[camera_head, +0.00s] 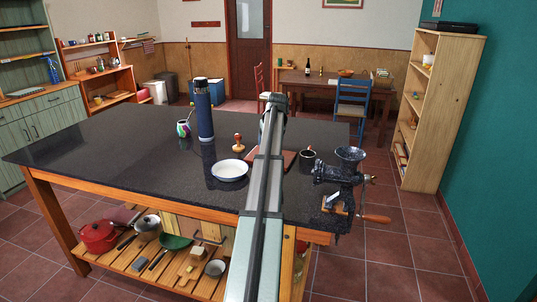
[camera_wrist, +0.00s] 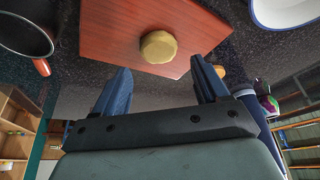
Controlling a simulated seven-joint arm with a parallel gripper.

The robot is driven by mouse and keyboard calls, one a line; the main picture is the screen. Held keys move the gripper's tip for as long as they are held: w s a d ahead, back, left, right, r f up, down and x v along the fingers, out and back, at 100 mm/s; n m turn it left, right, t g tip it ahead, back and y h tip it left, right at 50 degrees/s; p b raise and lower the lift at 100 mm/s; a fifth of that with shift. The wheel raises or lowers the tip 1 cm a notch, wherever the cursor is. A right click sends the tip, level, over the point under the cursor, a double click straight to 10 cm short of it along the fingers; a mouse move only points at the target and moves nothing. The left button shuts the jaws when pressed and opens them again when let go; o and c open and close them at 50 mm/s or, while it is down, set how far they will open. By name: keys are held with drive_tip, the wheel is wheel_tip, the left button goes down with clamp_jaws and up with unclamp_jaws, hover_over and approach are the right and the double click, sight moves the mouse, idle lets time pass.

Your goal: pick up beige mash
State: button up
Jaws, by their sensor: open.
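A round beige block (camera_wrist: 158,47), which may be the beige mash, lies on a reddish-brown board (camera_wrist: 105,35) in the wrist view. My gripper (camera_wrist: 159,66) is open, with its two blue-grey fingers apart and nothing between them. The block shows beyond the fingertips, roughly centred between them. In the head view my arm hides the block and most of the board (camera_head: 289,157). A small wooden knobbed tool (camera_head: 238,143) stands on the dark table left of the arm; it could also be the beige item named.
The dark table (camera_head: 120,145) holds a white bowl (camera_head: 230,170), a tall blue flask (camera_head: 203,110) and a patterned cup (camera_head: 183,129) left of my arm. The table's left part is clear.

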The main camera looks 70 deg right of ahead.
drive_tip(key=shift+x, duration=2.9)
drive_tip(key=shift+d, duration=0.15)
drive_tip(key=c, duration=0.5)
drive_tip(key=shift+r, duration=0.1)
drive_tip(key=shift+c, duration=0.2)
